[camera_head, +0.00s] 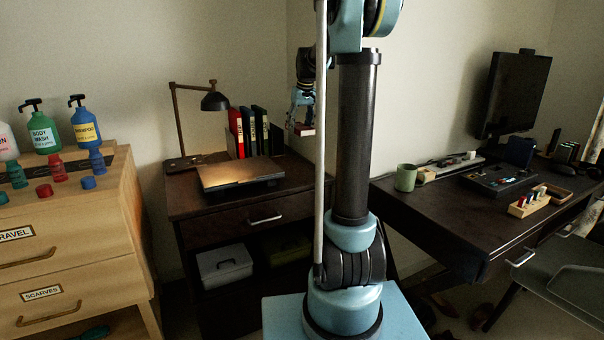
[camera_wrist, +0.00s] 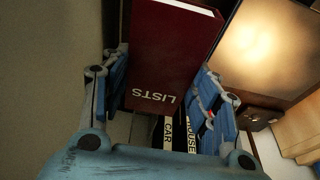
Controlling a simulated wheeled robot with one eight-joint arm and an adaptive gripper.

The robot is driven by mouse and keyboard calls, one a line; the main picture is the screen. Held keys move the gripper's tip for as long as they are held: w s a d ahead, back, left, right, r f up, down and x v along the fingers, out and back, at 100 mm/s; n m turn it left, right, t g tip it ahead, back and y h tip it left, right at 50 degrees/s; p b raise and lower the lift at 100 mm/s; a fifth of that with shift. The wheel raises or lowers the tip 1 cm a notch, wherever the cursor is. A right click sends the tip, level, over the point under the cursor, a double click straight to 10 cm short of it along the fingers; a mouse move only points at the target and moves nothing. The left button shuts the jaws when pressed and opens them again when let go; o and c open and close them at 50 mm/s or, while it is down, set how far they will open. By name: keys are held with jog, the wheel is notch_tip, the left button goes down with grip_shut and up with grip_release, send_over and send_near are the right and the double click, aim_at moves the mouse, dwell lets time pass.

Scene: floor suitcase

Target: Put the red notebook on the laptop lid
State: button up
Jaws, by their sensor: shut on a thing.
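The red notebook (camera_wrist: 172,45), with LISTS printed on it, is between the two fingers of my gripper (camera_wrist: 163,72) in the wrist view. My gripper is shut on it. In the head view, my gripper (camera_head: 301,108) is above the right back of the small dark desk, with a bit of the notebook (camera_head: 304,130) showing below it. The laptop (camera_head: 240,173) lies closed on the desk, to the left of the gripper. Its lid (camera_wrist: 265,45) shows bright under lamplight at the upper right of the wrist view. The notebook is apart from the lid.
Upright folders, one red (camera_head: 236,133) and others dark (camera_head: 260,130), stand behind the laptop; dark spines (camera_wrist: 180,133) show below the notebook in the wrist view. A desk lamp (camera_head: 214,101) stands at the left back. A dresser with bottles is left; a second desk is right.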

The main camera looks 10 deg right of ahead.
aim_at(299, 171)
notch_tip(299, 171, down, 17)
jog(key=shift+f, duration=0.15)
dwell(0.5)
jog(key=shift+f, duration=0.15)
jog(key=o, duration=1.1)
